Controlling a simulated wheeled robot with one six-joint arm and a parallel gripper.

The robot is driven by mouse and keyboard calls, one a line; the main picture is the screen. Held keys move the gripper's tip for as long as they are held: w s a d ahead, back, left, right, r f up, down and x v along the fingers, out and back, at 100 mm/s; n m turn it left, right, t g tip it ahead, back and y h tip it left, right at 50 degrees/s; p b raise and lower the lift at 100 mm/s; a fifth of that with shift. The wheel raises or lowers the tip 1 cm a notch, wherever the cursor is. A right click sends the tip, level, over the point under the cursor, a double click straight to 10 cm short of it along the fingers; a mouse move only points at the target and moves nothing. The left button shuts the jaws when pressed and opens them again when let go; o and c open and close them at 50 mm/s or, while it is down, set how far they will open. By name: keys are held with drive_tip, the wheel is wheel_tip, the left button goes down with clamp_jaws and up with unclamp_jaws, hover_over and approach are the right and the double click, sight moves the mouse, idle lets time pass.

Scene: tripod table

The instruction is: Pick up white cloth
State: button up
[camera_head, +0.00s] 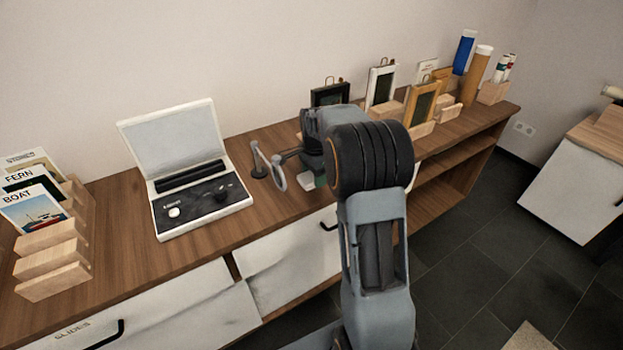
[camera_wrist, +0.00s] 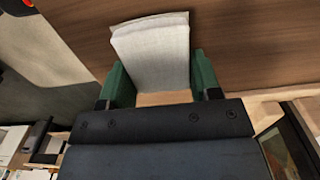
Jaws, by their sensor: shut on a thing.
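The white cloth (camera_wrist: 150,45) shows in the wrist view as a flat, folded, pale grey-white piece. It lies between the two green fingers of my gripper (camera_wrist: 162,80), which are shut on it. Its far end reaches beyond the fingertips over a brown wooden surface (camera_wrist: 240,40). I cannot tell whether the cloth touches the wood. In the head view my arm hides most of the gripper, and only a small pale and green bit shows below it.
In the head view, the long wooden sideboard (camera_head: 115,250) bears an open white case (camera_head: 158,205) at left, card holders (camera_head: 55,270) at far left and a round-framed stand (camera_head: 278,172) close beside my arm. Picture frames (camera_head: 380,85) and tubes (camera_head: 478,75) stand at right.

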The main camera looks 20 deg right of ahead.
drive_tip(key=shift+r, duration=0.15)
drive_tip(key=shift+r, duration=0.25)
drive_tip(key=r, duration=0.3)
drive_tip(key=shift+s+d+r+p, duration=0.1)
drive_tip(key=shift+s+d+p, duration=0.15)
drive_tip(key=shift+p, duration=0.15)
drive_tip(key=s+d+r+p, duration=0.1)
drive_tip(key=s+d+r, duration=0.6)
drive_tip(key=s+r, duration=0.2)
drive_tip(key=shift+s, duration=1.15)
